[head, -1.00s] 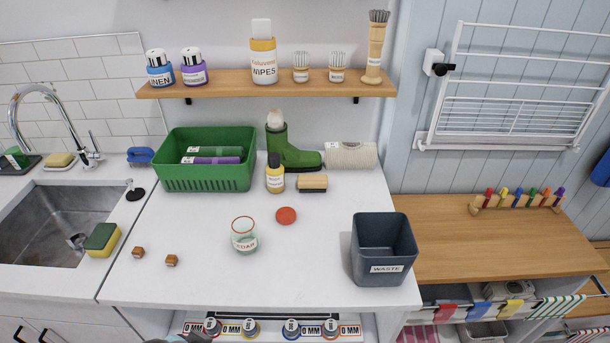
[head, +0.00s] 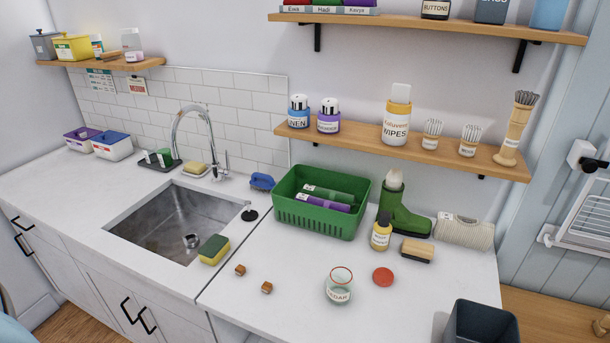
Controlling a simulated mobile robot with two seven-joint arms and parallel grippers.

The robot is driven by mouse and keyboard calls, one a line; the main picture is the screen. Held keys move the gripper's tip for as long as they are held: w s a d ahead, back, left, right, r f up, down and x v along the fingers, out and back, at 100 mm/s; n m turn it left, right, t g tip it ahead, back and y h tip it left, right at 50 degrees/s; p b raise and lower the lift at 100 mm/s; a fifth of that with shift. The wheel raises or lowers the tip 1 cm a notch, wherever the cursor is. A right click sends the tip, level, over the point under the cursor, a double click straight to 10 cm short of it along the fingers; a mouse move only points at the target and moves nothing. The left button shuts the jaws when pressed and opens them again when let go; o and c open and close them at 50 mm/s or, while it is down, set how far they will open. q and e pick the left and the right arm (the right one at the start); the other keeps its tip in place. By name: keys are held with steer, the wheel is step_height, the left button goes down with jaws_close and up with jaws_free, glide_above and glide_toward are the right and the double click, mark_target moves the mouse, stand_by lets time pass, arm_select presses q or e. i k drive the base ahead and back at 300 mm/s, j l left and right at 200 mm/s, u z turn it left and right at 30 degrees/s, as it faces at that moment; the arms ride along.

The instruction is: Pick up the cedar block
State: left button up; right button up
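Two small brown wooden blocks lie on the white counter to the right of the sink: one block (head: 240,270) nearer the sink, the other block (head: 267,287) a little to its right and nearer me. Either could be the cedar block; I cannot tell which is meant. A glass jar (head: 339,285) with a label that seems to read CEDAR stands to their right with its top open. A round red lid (head: 383,277) lies beside the jar. Neither of my grippers is in view.
A green and yellow sponge (head: 214,249) lies at the edge of the sink (head: 170,228), close to the blocks. A green basket (head: 318,221), bottle (head: 381,234), brush (head: 417,250) and boot (head: 404,218) stand behind. A dark bin (head: 482,324) is at the front right. Counter around the blocks is clear.

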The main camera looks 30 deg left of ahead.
mark_target(267, 287)
steer(key=u, duration=1.35)
